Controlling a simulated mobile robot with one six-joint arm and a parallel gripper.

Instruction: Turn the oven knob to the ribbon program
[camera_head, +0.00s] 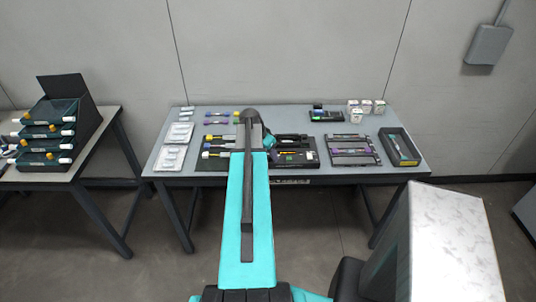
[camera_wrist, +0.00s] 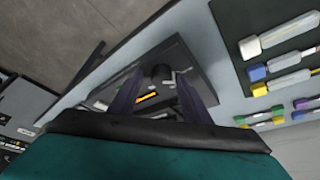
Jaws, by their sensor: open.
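In the wrist view, a dark device, which looks like the oven (camera_wrist: 205,75), lies below my gripper (camera_wrist: 159,82). A round black knob (camera_wrist: 160,72) stands on its top and appears between my two fingertips. My fingers are apart, one on each side of it in the picture; I cannot tell whether they touch it. An orange lit strip (camera_wrist: 147,98) shows on the device between the fingers. I cannot read the program marks. In the head view, my arm covers part of the dark equipment (camera_head: 310,162) at mid-table and hides the knob and my fingertips.
The grey table (camera_head: 340,120) also bears colour-capped tubes (camera_head: 218,139) left of my arm, white packets (camera_head: 175,145), a dark rack (camera_head: 353,150), a grey tray (camera_head: 408,160) and small white boxes (camera_head: 366,106). A second table (camera_head: 85,172) at left holds stacked bins (camera_head: 45,145).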

